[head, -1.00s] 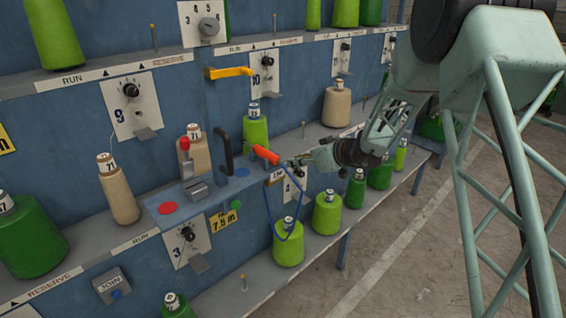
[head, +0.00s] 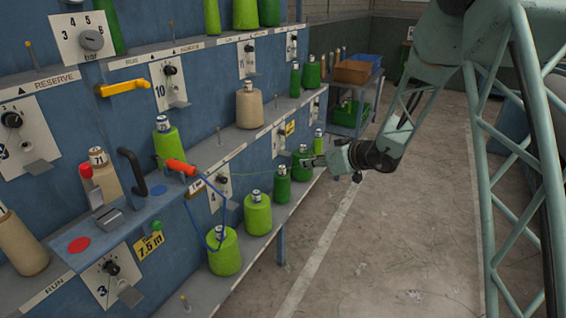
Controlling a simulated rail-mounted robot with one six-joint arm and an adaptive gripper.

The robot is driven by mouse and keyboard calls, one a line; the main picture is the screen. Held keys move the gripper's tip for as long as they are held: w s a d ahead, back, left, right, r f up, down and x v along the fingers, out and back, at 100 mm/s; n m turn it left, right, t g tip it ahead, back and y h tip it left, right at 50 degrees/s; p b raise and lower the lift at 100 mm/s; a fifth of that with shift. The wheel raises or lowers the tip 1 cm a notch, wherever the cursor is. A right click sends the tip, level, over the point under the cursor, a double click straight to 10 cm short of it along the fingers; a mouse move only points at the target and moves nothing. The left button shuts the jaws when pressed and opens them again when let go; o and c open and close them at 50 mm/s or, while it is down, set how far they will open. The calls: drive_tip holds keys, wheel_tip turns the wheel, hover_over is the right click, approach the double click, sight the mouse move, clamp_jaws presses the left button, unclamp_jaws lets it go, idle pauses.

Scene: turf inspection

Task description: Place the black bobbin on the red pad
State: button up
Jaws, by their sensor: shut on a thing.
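The red pad (head: 78,245) is a flat round disc on the small blue ledge at lower left, with nothing on it. I see no black bobbin. My gripper (head: 314,161) is far to the right of the pad, by the lower shelf, in front of or beside a dark green bobbin (head: 301,170); I cannot tell whether they touch. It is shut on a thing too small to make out. A thin green thread seems to run from near the orange-handled tool (head: 180,167) towards it.
Several light and dark green bobbins, such as this one (head: 225,256), line the lower shelf. A red-knobbed lever (head: 87,172) and a black handle (head: 131,170) stand near the pad. The floor at right (head: 400,245) is clear.

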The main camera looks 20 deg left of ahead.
drive_tip(key=s+d+r+m+t+h, duration=0.1)
drive_tip(key=s+d+m+h, duration=0.1)
drive_tip(key=d, duration=1.2)
drive_tip(key=s+d+m+t+h, duration=0.1)
drive_tip(key=s+d+m+h, duration=0.1)
drive_tip(key=d, duration=1.3)
drive_tip(key=s+d+r+m+t+h, duration=0.1)
drive_tip(key=s+d+m+h, duration=0.1)
drive_tip(key=d, duration=1.3)
drive_tip(key=s+m, duration=0.1)
drive_tip(key=s, duration=0.1)
drive_tip(key=shift+s+d+r+t, duration=0.2)
drive_tip(key=shift+s+r+t, duration=0.15)
drive_tip(key=shift+t, duration=0.05)
drive_tip(key=shift+s, duration=0.15)
